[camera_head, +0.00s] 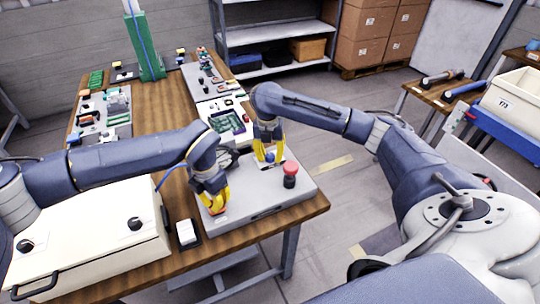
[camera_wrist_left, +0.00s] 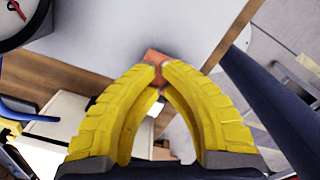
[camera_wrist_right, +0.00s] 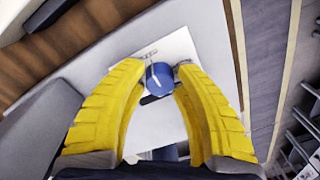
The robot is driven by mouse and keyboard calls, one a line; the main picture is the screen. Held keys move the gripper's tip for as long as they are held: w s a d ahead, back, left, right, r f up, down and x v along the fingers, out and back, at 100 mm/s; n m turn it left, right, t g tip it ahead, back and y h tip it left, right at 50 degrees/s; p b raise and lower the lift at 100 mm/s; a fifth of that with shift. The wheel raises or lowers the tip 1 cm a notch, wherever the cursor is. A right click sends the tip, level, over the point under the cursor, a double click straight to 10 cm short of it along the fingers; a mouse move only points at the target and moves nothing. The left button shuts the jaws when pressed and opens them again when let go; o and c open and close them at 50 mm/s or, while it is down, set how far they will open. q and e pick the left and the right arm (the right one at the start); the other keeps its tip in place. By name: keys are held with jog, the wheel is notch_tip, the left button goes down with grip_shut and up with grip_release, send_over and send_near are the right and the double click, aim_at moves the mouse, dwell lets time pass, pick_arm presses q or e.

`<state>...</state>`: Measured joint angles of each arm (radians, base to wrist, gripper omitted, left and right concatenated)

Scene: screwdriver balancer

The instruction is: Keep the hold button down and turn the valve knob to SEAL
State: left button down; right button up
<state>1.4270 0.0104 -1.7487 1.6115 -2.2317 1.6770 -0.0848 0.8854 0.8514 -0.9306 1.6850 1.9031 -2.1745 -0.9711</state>
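The grey panel box (camera_head: 262,204) sits at the near right end of the wooden table. My left gripper (camera_head: 214,208) points down at its near left part, fingertips together. In the left wrist view, the fingertips (camera_wrist_left: 160,72) meet at a small orange-red piece (camera_wrist_left: 155,57), likely the hold button; the tips partly hide it, and I cannot tell if it is pressed down. My right gripper (camera_head: 268,160) is over a white plate (camera_wrist_right: 180,50). In the right wrist view, its fingers (camera_wrist_right: 160,70) stand either side of the blue valve knob (camera_wrist_right: 160,80), with narrow gaps. The SEAL label is not readable.
A red mushroom button (camera_head: 290,174) stands on the panel to the right of my right gripper. A round gauge (camera_head: 228,157) stands behind, between the grippers. A cream case (camera_head: 90,240) and a small white-topped switch (camera_head: 186,233) lie left of the panel.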

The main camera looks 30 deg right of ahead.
grip_shut()
jog(key=shift+m, duration=0.3)
jog(key=m, duration=0.3)
jog(key=shift+w+r, duration=0.1)
jog(key=m, duration=0.4)
jog(key=shift+d, duration=0.1)
jog(key=m, duration=0.5)
jog(key=shift+m+y, duration=0.3)
jog(key=shift+m, duration=0.1)
jog(key=m, duration=0.4)
jog(key=shift+m, duration=0.4)
